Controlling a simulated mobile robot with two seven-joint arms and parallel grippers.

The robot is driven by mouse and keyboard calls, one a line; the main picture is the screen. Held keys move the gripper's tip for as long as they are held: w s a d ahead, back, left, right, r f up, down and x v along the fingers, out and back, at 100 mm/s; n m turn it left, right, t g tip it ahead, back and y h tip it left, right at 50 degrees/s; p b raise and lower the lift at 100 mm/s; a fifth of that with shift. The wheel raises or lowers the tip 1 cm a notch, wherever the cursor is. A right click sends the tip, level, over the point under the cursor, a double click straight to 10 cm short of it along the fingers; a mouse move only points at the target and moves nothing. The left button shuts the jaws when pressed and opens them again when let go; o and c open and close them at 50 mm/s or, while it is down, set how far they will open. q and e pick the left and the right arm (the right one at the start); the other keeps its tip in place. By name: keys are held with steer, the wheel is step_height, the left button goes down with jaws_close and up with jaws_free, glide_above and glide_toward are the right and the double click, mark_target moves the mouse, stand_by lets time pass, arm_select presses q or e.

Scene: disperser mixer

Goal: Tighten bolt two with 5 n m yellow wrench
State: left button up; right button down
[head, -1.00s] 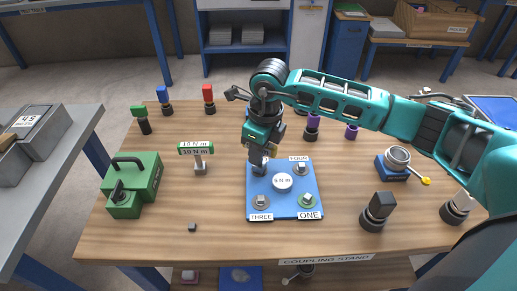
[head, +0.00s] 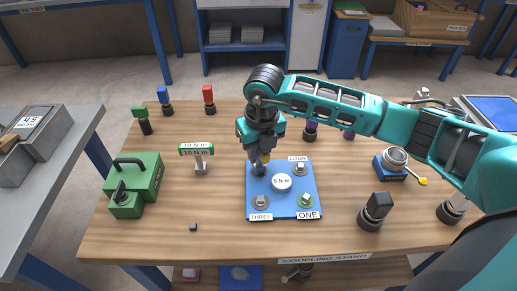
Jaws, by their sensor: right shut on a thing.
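A blue plate (head: 284,206) lies on the wooden table with bolts at its corners. Labels read THREE (head: 261,217), ONE (head: 308,215) and FOUR (head: 298,158), and a central disc (head: 282,181) reads 5 N m. The back-left corner, where no label shows, is covered by my right gripper (head: 260,160). The right gripper is shut, pointing down, with a bit of yellow showing at its fingers, likely the yellow wrench, mostly hidden. Whether the wrench sits on the bolt I cannot tell. My left gripper is not in view.
A green-topped 10 N m wrench (head: 199,152) stands left of the plate, with a green case (head: 134,186) farther left. Blue (head: 163,95) and red (head: 208,95) topped items stand at the back. A blue-based device with a yellow-tipped lever (head: 395,163) stands right. The front table area is mostly clear.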

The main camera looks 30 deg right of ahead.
steer(key=m, duration=0.4)
steer(key=shift+h+p, duration=0.3)
steer(key=shift+p, duration=0.05)
steer(key=m+p, duration=0.1)
steer(key=m, duration=0.2)
steer(key=shift+s+m, duration=0.1)
steer(key=shift+m, duration=0.3)
steer(key=shift+m+g+p, duration=0.3)
steer(key=shift+m+p, duration=0.05)
steer(key=shift+m, duration=0.55)
steer(key=shift+f+h, duration=0.1)
steer(key=shift+h, duration=0.2)
